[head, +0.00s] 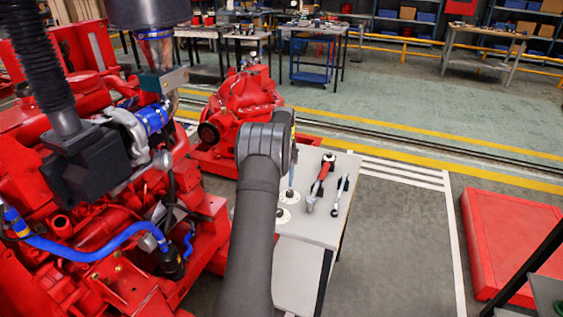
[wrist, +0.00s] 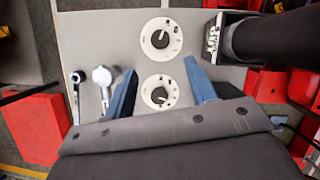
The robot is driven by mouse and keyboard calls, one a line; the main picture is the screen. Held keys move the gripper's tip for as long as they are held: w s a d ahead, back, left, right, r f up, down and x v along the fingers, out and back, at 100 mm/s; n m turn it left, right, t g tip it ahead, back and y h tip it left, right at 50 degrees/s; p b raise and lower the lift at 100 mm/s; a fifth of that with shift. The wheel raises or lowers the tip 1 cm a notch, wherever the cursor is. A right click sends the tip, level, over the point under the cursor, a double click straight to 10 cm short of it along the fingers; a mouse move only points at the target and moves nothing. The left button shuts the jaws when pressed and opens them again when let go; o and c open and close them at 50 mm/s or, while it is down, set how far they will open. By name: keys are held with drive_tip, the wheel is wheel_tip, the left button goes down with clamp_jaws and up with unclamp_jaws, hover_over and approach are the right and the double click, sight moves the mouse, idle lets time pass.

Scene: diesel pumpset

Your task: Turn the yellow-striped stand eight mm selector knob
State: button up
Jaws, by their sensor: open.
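Two round white dials with dark selector knobs sit on a light grey stand (head: 312,232). In the wrist view, one knob (wrist: 160,39) is at the top and the other (wrist: 159,95) is lower, between my finger sides. In the head view, the dials show as a farther one (head: 295,197) and a nearer one (head: 282,216). I cannot make out yellow stripes or size marks on either. My gripper (wrist: 160,66) is open and empty, with its blue fingers apart on either side of the lower dial. Whether they touch the stand is unclear.
A red-handled tool (head: 322,175) and a spanner (head: 341,192) lie on the stand right of the dials. A red engine with blue hoses (head: 95,250) stands close at left, and a red pump (head: 240,105) behind. A red box (head: 515,245) is at right.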

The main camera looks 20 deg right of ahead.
drive_tip(key=v, duration=0.6)
drive_tip(key=shift+r, duration=0.15)
idle(0.3)
drive_tip(key=x, duration=1.7)
